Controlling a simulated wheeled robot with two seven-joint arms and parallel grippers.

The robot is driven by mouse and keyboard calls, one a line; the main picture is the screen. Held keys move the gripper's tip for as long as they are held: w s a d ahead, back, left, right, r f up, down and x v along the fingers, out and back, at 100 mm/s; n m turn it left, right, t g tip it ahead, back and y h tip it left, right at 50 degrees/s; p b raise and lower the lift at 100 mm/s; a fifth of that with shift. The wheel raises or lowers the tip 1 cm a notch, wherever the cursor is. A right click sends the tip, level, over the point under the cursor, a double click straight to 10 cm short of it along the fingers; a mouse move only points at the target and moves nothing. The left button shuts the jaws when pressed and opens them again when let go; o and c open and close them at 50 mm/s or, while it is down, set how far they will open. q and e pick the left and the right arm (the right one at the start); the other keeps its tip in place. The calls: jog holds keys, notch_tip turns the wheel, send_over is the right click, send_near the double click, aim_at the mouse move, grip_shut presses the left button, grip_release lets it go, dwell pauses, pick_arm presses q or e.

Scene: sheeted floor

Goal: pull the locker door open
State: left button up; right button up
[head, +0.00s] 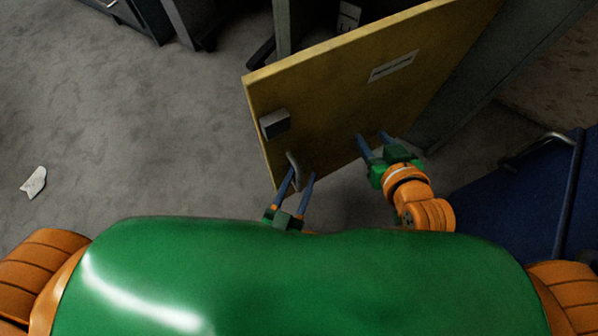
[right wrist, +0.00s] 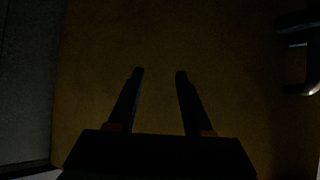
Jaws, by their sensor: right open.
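The yellow locker door (head: 330,95) stands swung out from the dark locker, with a label near its top edge. A curved metal handle (head: 293,163) and a dark lock box (head: 275,123) are near its free left edge. My left gripper (head: 301,172) is at the handle, its fingers apart; whether they touch the handle is unclear. My right gripper (head: 372,136) is open and empty, in front of the door face to the right of the handle. In the right wrist view its fingers (right wrist: 160,72) point at the dim door face (right wrist: 220,40), and part of the handle (right wrist: 308,75) shows at the right edge.
The dark locker body (head: 450,105) is behind and right of the door. A blue chair-like object with a metal frame (head: 515,200) stands at the right. A white scrap (head: 34,182) lies on the grey floor at the left, which is mostly clear.

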pick_arm(q)
jog(key=shift+s+a, duration=0.1)
jog(key=shift+s, duration=0.05)
jog(key=p+v, duration=0.1)
jog(key=v, duration=0.5)
jog(key=shift+s, duration=0.4)
pick_arm(e)
jog(key=s+d+f+g, duration=0.1)
jog(key=s+f+g, duration=0.2)
jog(key=s+f, duration=0.1)
jog(key=shift+s+d+f+g+h, duration=0.2)
jog(key=shift+s+g+h, duration=0.2)
jog(key=shift+s, duration=0.05)
pick_arm(q)
jog(key=shift+a, duration=0.1)
